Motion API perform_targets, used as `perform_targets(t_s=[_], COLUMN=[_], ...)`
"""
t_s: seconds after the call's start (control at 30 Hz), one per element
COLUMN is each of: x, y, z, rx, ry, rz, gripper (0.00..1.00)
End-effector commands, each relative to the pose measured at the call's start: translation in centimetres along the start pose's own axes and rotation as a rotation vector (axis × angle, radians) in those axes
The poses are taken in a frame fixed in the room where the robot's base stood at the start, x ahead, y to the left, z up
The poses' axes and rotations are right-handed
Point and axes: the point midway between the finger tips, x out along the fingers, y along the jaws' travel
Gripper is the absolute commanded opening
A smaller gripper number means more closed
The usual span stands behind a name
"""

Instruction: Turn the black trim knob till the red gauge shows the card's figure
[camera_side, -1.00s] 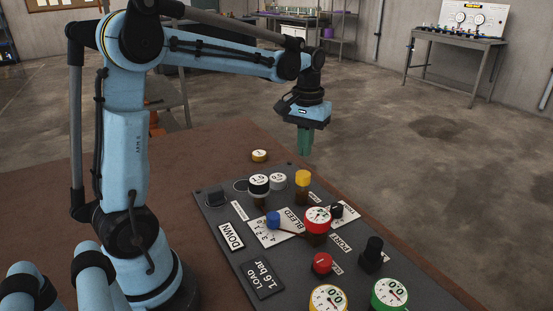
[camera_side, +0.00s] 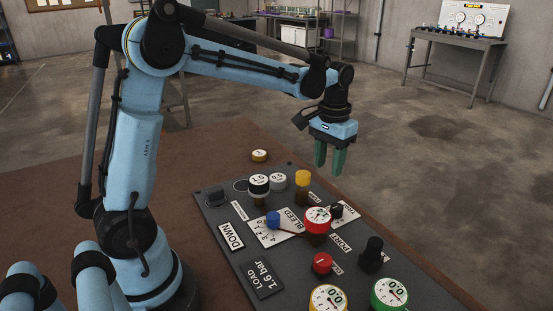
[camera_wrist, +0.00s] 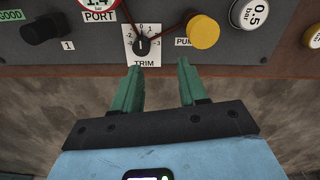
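The black trim knob (camera_wrist: 141,44) sits on a white scale plate marked TRIM in the wrist view; its pointer is near the middle of the scale. It also shows in the side view (camera_side: 337,211), right of the red gauge (camera_side: 318,218). In the wrist view the red gauge (camera_wrist: 98,3) is cut by the top edge and seems to read 1.4. The dark card (camera_side: 262,279) reads LOAD 1.6 bar. My gripper (camera_side: 330,170) is open and empty, above and beyond the panel's far side. In the wrist view its green fingers (camera_wrist: 159,67) are apart, just below the trim plate.
A yellow knob (camera_side: 303,180) stands near the trim knob. Another black knob (camera_side: 373,252), a small red knob (camera_side: 322,263), a blue knob (camera_side: 273,219) and several gauges crowd the dark panel (camera_side: 222,210). Air around my gripper is clear.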

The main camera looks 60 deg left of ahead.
Motion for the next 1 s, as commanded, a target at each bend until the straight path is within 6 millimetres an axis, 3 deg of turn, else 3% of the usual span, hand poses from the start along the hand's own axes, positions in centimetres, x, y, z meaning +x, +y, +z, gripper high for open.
perform_targets(t_s=[0.03,0.1,0.17,0.37,1.0], x=[0.6,1.2,1.6,3.0,10.8], y=[1.6,3.0,3.6,3.6,3.6], z=[-0.3,-0.5,-0.6,-0.6,-0.6], rx=[0.078,0.156,0.190,0.196,0.193], ry=[0.000,0.000,0.000,0.000,0.000], rz=[0.000,0.000,-0.001,0.000,0.000], gripper=[0.51,0.60,0.60,0.60,0.60])
